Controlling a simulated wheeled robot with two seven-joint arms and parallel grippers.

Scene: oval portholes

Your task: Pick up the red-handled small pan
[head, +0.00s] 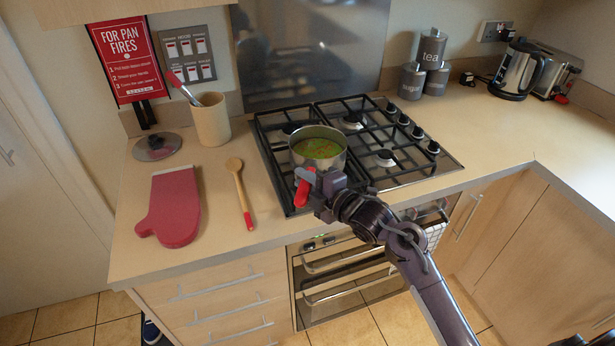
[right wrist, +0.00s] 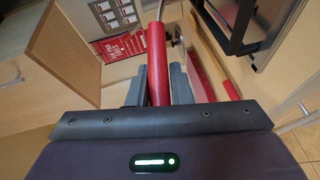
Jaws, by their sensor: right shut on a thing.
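The small steel pan (head: 318,148) with green soup in it is at the front left of the gas hob in the head view. Its red handle (head: 302,190) points toward me. My right gripper (head: 318,184) is at the handle. In the right wrist view the red handle (right wrist: 158,60) stands between the two grey fingers of the right gripper (right wrist: 158,84), which is shut on it. The pan looks upright. I cannot tell whether it touches the grate. My left gripper is not in view.
Left of the hob (head: 425,171) lie a wooden spoon (head: 239,190) and a red oven mitt (head: 173,207). A utensil pot (head: 211,120) and a glass lid (head: 157,146) stand behind. Canisters (head: 431,50) and a kettle (head: 518,68) are back right.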

